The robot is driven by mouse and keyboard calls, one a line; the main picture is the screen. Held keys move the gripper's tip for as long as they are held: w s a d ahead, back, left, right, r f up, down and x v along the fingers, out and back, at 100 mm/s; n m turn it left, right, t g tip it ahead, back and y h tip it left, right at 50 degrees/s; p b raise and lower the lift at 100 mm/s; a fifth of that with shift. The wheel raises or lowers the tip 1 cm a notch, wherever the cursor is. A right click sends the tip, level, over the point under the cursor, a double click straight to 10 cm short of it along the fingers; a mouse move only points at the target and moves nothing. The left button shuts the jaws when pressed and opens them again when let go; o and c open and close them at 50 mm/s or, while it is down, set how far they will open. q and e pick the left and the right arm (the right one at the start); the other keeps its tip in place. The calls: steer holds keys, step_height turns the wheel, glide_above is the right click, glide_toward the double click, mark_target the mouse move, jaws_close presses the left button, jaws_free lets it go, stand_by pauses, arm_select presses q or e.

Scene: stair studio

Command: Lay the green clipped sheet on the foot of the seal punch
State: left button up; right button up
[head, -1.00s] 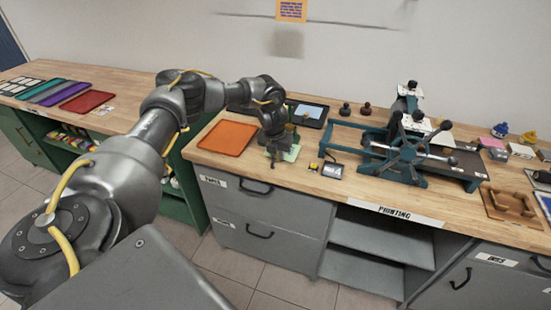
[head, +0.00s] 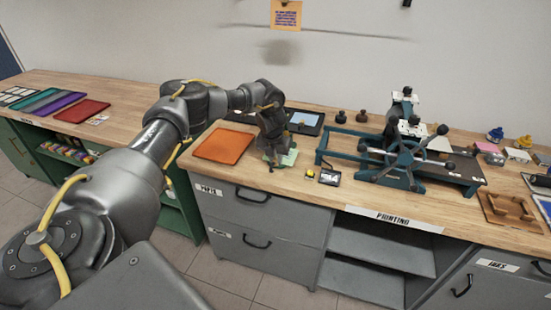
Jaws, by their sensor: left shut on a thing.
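The pale green sheet (head: 288,157) shows beside and partly behind my left gripper (head: 271,163), just above or on the wooden bench top. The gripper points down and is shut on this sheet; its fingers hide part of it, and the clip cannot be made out. A teal press with a star-shaped handwheel (head: 404,160) stands to the right on the bench. A small dark and grey device (head: 329,177) lies nearer, right of the gripper. I cannot tell for sure which one is the seal punch. My right gripper is not in view.
An orange tray (head: 223,146) lies left of the gripper. A dark tablet-like tray (head: 304,121) lies behind it. A small yellow item (head: 310,173) is beside the grey device. Two dark stamps (head: 341,117) stand at the back. Bare wood lies along the front edge.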

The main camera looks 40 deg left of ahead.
arm_select(q)
steer(key=shift+r+p, duration=0.15)
steer(key=shift+p, duration=0.25)
stand_by(1.1)
steer(key=shift+p, duration=0.35)
stand_by(0.4)
steer(key=o, duration=0.8)
steer(key=shift+w+a+r+p+v, duration=0.1)
steer(key=shift+w+p+v, duration=0.2)
steer(key=shift+p+v, duration=0.95)
steer(key=shift+w+a+r+p+v, duration=0.1)
steer(key=shift+w+p+v, duration=0.15)
steer(key=shift+p+v, duration=0.9)
steer(key=shift+w+a+r+p+v, duration=0.15)
steer(key=shift+w+p+v, duration=0.15)
steer(key=shift+p+v, duration=0.95)
steer(key=shift+s+b, duration=0.1)
steer(key=shift+b, duration=0.2)
